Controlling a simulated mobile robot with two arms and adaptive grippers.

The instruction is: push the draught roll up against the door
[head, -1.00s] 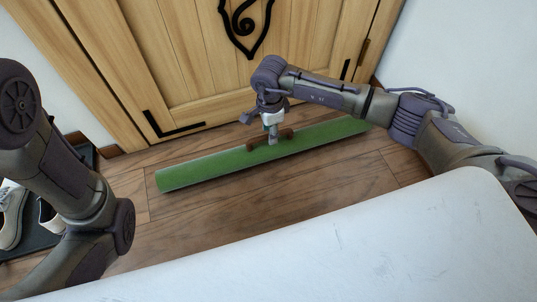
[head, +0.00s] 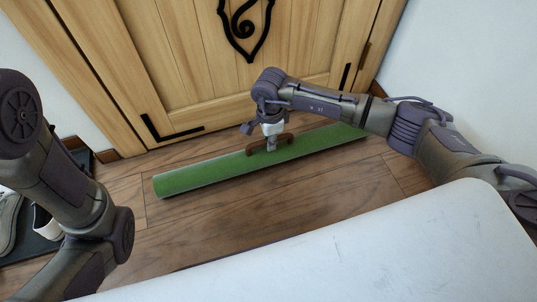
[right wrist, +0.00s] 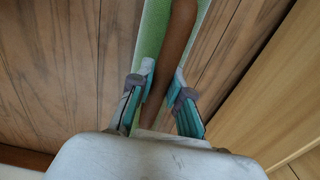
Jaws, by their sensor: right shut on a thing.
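The draught roll (head: 205,176) is a long green cylinder on the wooden floor, with a brown handle (head: 285,138) on top. It lies slightly slanted in front of the wooden door (head: 180,80), with a strip of floor showing between them, wider toward the left. My right gripper (head: 271,147) is shut on the handle at the roll's middle. In the right wrist view, the brown handle (right wrist: 176,45) runs between my fingers above the green roll (right wrist: 154,35). My left arm shows at the left of the head view, but its gripper is out of sight.
A dark mat (head: 32,247) with pale shoes (head: 46,223) lies at the far left. White walls flank the door, with a wooden baseboard (head: 107,156) left of it. The floor (head: 210,225) on the near side of the roll is clear.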

